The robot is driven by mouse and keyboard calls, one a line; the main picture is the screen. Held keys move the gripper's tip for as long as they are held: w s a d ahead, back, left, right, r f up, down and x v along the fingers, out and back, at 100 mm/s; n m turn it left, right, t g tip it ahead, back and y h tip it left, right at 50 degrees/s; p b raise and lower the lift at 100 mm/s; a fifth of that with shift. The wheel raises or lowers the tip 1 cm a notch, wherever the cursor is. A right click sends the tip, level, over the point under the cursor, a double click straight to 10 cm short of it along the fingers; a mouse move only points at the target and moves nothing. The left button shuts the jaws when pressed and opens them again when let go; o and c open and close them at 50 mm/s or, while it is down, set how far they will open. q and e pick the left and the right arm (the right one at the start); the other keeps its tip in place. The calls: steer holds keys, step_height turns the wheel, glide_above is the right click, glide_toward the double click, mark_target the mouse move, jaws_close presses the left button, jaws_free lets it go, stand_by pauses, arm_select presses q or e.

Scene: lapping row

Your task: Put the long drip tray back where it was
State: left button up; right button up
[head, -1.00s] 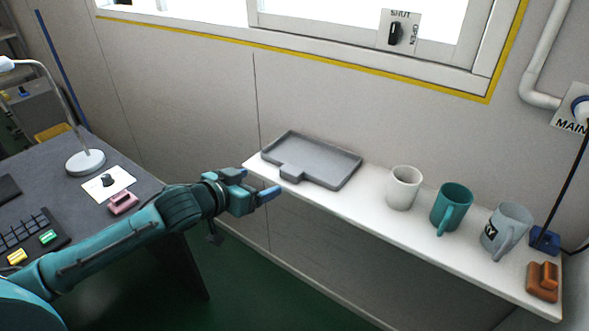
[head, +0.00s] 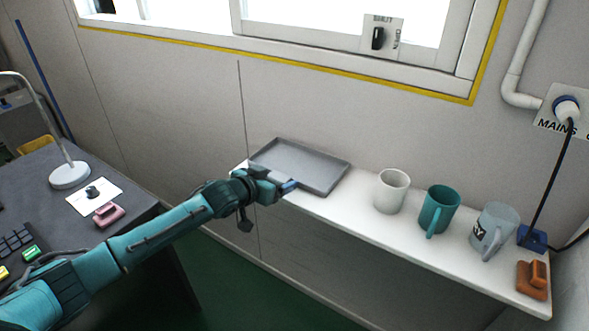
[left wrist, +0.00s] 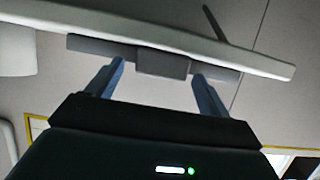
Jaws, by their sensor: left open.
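The long drip tray (head: 312,165) is a shallow grey tray with a raised rim. It lies on the left end of the white shelf (head: 350,213) below the window. My left gripper (head: 284,189) is at the tray's front edge, open, and hides the tray's front tab in the head view. In the left wrist view the tray's grey block-like tab (left wrist: 162,64) shows between the tips of my left gripper (left wrist: 158,82), one finger to each side, with gaps on both sides. My right gripper is not in view.
A white mug (head: 391,191), a teal mug (head: 438,210) and a grey mug (head: 493,231) stand to the right on the shelf. A dark desk (head: 140,225) with a lamp (head: 69,175) is at left.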

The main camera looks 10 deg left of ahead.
arm_select(q)
steer(key=shift+w, duration=0.1)
steer(key=c, duration=1.2)
